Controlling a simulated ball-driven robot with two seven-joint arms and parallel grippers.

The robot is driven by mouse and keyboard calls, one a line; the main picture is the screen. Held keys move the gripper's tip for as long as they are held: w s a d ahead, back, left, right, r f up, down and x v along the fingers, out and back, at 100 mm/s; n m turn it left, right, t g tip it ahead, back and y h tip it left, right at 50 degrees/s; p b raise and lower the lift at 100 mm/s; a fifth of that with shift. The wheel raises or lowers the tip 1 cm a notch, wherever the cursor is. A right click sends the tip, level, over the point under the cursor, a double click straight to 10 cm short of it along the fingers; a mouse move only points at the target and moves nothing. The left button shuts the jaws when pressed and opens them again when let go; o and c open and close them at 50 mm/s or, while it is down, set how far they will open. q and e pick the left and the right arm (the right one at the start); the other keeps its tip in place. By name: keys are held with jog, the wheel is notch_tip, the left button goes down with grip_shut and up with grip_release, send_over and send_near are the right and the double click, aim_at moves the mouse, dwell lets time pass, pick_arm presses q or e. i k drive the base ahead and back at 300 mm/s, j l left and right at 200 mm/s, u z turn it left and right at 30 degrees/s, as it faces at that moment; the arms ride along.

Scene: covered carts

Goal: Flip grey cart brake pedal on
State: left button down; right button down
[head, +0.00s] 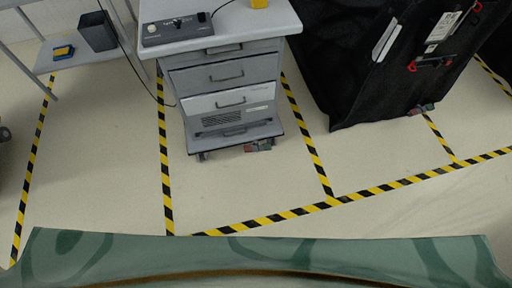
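The grey cart (232,85) stands at the centre of the head view, with drawers facing me and small casters at the floor. A small pair of red and green brake pedals (258,146) sticks out low at its front right, just above the floor. They are too small to tell which one is pressed. Neither of my grippers is in view, and nothing of mine is seen touching the cart or its pedals.
A black covered cart (345,70) stands to the right, with its own small pedals (421,109) at the bottom. A shelf table (85,50) with a dark bin (98,31) is at the left. Yellow-black tape marks the floor, which is clear in front of the grey cart.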

aim_at(257, 148)
jog(key=i+l, duration=1)
jog(key=i, duration=0.25)
jog(key=u, duration=0.05)
